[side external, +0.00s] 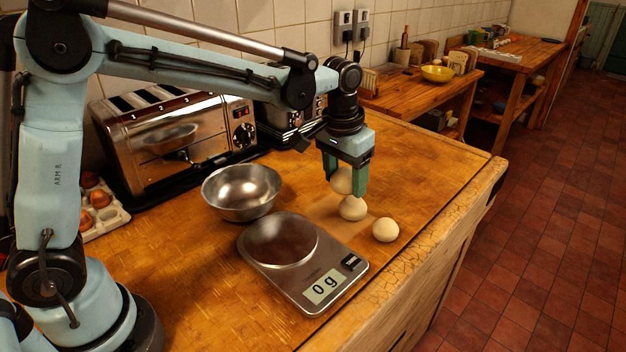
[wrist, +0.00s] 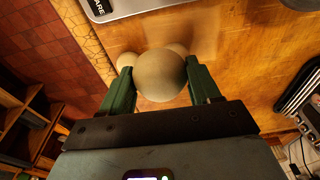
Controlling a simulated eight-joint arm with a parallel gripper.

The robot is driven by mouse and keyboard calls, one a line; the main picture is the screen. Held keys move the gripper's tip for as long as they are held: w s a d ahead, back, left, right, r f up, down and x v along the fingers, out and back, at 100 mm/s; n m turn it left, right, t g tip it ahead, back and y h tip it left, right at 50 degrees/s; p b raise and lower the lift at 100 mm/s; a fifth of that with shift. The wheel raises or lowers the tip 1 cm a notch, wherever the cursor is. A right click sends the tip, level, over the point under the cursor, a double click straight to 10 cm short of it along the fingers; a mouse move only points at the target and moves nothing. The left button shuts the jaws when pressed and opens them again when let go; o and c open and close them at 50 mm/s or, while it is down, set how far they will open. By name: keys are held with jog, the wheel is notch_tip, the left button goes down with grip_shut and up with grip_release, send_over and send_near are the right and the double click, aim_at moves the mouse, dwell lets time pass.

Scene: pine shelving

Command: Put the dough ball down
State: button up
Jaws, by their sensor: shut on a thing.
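My gripper (side external: 345,184) is shut on a pale round dough ball (side external: 341,180), which also shows between the green fingers in the wrist view (wrist: 160,76). A second dough ball (side external: 352,209) sits on the worktop just below the held one in the side view. The two overlap in the picture, so I cannot tell whether they touch. A third dough ball (side external: 386,230) lies to the right, apart from the second. In the wrist view, two balls are partly hidden behind the held one, at left (wrist: 126,61) and right (wrist: 179,48).
A kitchen scale (side external: 300,262) reading 0 g stands in front, its plate empty. The wooden worktop (side external: 430,165) is clear toward the back right.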

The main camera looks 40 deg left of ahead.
send_over(325, 199)
jog(key=f, duration=0.7)
jog(key=shift+s, duration=0.25)
jog(key=shift+f, duration=2.05)
jog(key=shift+f, duration=0.1)
jog(key=o, duration=0.7)
